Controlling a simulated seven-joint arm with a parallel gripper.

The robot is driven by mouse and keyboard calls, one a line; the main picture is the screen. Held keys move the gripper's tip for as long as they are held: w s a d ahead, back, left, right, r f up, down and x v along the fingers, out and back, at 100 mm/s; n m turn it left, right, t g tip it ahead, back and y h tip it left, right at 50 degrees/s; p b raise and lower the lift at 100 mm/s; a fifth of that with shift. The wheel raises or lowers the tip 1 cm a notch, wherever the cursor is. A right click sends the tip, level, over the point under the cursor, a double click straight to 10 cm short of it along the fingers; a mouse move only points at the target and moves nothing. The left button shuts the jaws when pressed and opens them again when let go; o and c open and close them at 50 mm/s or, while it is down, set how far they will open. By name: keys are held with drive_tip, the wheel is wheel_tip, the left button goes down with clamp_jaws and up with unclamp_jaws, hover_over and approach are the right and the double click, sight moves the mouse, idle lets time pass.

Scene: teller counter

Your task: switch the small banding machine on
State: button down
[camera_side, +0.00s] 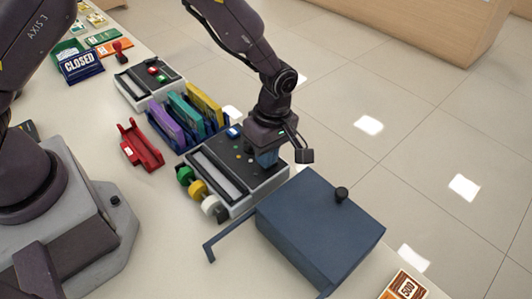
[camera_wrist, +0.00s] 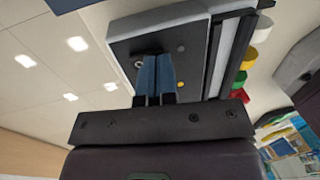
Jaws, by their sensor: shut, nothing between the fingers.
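Two banding machines stand on the counter. The nearer one (camera_side: 207,172) has a dark top, a pale slot, a blue part and small buttons; the farther one (camera_side: 133,93) looks smaller and carries a red and a green button. My gripper (camera_side: 266,160) points down at the right part of the nearer machine's top, its blue fingers shut and empty. In the wrist view the fingers (camera_wrist: 157,72) are together over the dark panel (camera_wrist: 128,46), beside a small round silver part (camera_wrist: 138,64). A yellow button (camera_wrist: 181,85) is right of them. I cannot tell whether the fingertips touch the panel.
A blue-grey box (camera_side: 320,235) with a black knob stands close in front of the nearer machine. Colored tape rolls (camera_side: 198,190) sit at its left side. A rack of colored holders (camera_side: 185,118) stands between the machines. A red holder (camera_side: 140,148) lies left.

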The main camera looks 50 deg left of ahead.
drive_tip(key=shift+f, duration=0.1)
drive_tip(key=shift+s+f, duration=0.2)
drive_tip(key=shift+f, duration=0.1)
idle(0.3)
drive_tip(key=shift+w+r, duration=0.2)
drive_tip(key=shift+w, duration=0.65)
wheel_tip(320, 180, up, 14)
drive_tip(key=w, duration=0.2)
